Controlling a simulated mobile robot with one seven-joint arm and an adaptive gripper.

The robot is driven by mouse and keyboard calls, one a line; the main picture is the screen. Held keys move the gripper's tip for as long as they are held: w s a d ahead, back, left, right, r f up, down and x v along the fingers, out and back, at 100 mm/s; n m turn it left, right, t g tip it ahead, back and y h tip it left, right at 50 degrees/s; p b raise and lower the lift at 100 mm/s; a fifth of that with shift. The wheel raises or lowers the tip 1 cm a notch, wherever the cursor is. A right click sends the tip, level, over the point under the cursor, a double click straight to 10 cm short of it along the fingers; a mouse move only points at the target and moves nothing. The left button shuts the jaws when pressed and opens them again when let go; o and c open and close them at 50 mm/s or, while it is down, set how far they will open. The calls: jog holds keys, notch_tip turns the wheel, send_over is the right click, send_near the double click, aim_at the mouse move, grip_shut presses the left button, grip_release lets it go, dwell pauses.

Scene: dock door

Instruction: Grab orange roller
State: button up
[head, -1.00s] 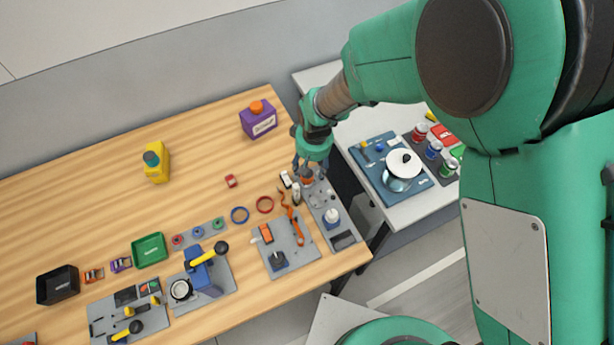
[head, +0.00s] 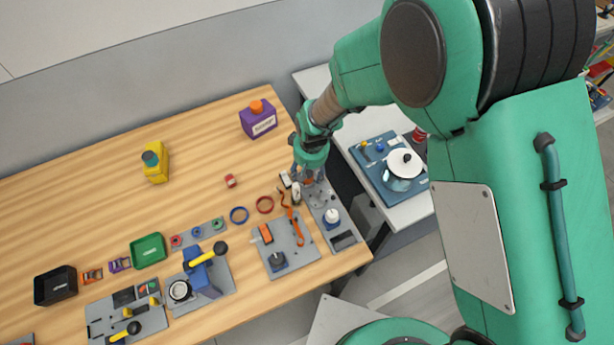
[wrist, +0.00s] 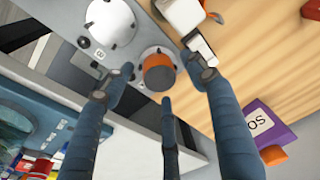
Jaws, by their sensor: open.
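The orange roller (wrist: 159,72), a short cylinder with a grey top and orange side, stands on a round light base on the grey station plate in the wrist view. In the head view a bit of its orange (head: 308,181) shows below my fingers, mostly hidden. My gripper (wrist: 163,80) is open, with its blue-grey fingers spread to the left, right and near side of the roller. No finger clearly touches it. In the head view my gripper (head: 308,176) is over the back end of the station plate.
A white round part (wrist: 110,22) sits beside the roller on the plate. White pieces (wrist: 185,18) lie close to the right finger. A purple bottle (head: 259,119) stands behind on the wooden table. A blue mat with a white-lidded pot (head: 402,164) is on the right-hand table.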

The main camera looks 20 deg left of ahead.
aim_at(307, 174)
dwell(0.5)
jog(key=c, duration=1.3)
jog(key=shift+r, duration=0.1)
jog(key=shift+c, duration=0.2)
notch_tip(307, 174, up, 10)
jog(key=p, duration=0.1)
